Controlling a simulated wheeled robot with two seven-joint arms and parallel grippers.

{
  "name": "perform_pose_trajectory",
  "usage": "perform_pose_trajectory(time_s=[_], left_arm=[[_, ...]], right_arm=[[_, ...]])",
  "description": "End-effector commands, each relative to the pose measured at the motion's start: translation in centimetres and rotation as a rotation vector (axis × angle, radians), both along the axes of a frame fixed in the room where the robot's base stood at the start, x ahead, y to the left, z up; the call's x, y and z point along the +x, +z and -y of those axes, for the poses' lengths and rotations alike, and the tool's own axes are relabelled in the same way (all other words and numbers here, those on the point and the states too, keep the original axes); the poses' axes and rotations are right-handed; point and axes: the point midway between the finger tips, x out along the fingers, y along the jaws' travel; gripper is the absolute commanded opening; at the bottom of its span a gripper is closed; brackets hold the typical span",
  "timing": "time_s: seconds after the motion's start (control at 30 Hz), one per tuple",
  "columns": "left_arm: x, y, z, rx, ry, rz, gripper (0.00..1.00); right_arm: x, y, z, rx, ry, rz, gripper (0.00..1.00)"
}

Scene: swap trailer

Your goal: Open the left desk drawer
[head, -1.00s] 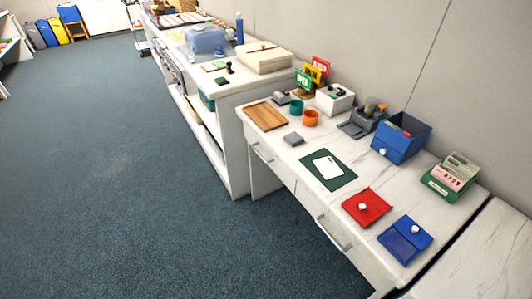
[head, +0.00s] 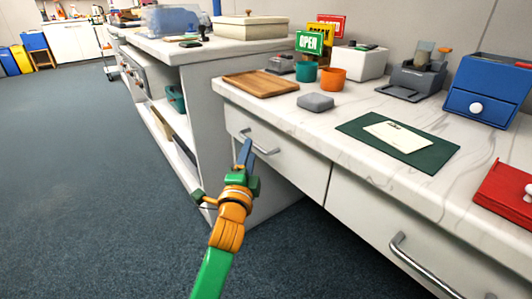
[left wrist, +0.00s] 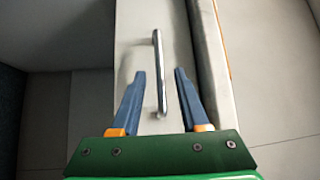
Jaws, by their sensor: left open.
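The left desk drawer (head: 283,165) is a white front under the marble-look desktop, and it is shut. Its silver bar handle (head: 262,145) shows in the head view, partly behind my gripper. In the left wrist view the handle (left wrist: 157,70) stands lengthwise, its near end between the two blue fingers. My left gripper (head: 245,150) is open, its fingertips at the handle with one finger on each side. I cannot tell whether they touch it. My right gripper is not in view.
The right drawer has its own silver handle (head: 425,268). On the desktop are a wooden board (head: 260,84), a grey block (head: 316,102), a green mat (head: 440,155) and a blue box (head: 488,90). A white shelf unit (head: 235,48) stands beyond the desk. Blue carpet is free on the left.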

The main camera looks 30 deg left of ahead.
Motion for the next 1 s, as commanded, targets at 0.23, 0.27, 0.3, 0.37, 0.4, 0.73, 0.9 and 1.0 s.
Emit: perform_pose_trajectory(time_s=[0.23,0.27,0.3,0.37,0.4,0.73,0.9,1.0], left_arm=[[3.6,0.4,-1.5,-0.001,-0.001,0.000,0.45],[3.8,0.5,-1.6,-0.002,-0.001,0.000,0.45],[4.0,0.5,-1.7,-0.002,-0.002,-0.001,0.45],[4.2,0.6,-1.7,-0.002,-0.002,-0.001,0.45],[4.3,0.6,-1.8,-0.002,-0.002,-0.001,0.45],[4.3,0.6,-1.7,-0.003,-0.003,-0.002,0.04],[4.3,0.6,-1.7,-0.004,-0.003,-0.001,0.00],[4.3,0.6,-1.7,-0.004,-0.003,-0.002,0.00]], right_arm=[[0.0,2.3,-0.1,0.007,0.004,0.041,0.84],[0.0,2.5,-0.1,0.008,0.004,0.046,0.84],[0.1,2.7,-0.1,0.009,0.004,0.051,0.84],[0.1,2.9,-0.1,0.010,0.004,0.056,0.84],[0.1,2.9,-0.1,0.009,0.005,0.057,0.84],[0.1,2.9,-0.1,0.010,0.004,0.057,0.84],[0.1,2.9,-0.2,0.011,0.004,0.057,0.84],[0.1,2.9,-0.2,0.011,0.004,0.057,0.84]])
